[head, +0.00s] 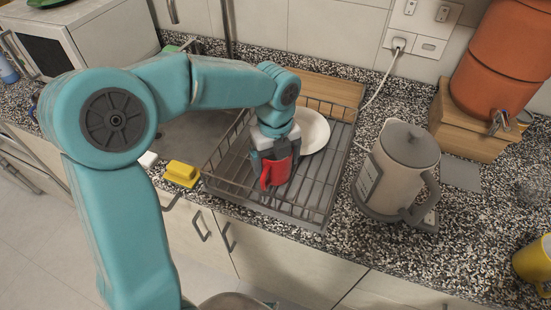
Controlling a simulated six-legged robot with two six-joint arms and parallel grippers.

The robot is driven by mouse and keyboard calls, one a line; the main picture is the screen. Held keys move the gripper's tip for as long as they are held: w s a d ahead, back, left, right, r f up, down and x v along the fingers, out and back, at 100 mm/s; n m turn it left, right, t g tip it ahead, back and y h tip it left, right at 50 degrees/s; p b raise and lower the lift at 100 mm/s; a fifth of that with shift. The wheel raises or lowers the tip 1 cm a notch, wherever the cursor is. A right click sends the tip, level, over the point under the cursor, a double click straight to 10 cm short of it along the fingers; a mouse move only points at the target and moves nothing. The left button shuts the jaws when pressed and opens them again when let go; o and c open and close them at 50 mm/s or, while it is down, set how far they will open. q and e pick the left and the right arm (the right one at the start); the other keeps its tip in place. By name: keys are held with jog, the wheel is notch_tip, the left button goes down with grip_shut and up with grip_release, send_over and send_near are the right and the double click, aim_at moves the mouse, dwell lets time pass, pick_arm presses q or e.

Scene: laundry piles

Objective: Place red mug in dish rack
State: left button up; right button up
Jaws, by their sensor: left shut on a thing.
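The red mug (275,173) is in the head view, inside the outline of the wire dish rack (318,213) on the counter. My left gripper (275,152) comes down over the mug from above and is shut on it. The mug looks roughly upright, with its handle toward the left. I cannot tell whether its base touches the rack floor. A white plate (314,131) stands in the rack behind and to the right of the mug. My right gripper does not show.
A grey kettle (397,170) stands right of the rack. A yellow sponge (181,174) lies to the left near the counter's front edge. A wooden board (327,87) is behind the rack. An orange dispenser (503,65) and a yellow mug (535,262) are farther right.

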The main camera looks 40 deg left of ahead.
pick_arm(q)
jog(key=o, duration=1.2)
jog(key=shift+f, duration=0.15)
notch_tip(320, 180, up, 12)
jog(key=shift+r+p, duration=0.25)
jog(key=shift+p, duration=0.3)
jog(key=shift+s, duration=0.15)
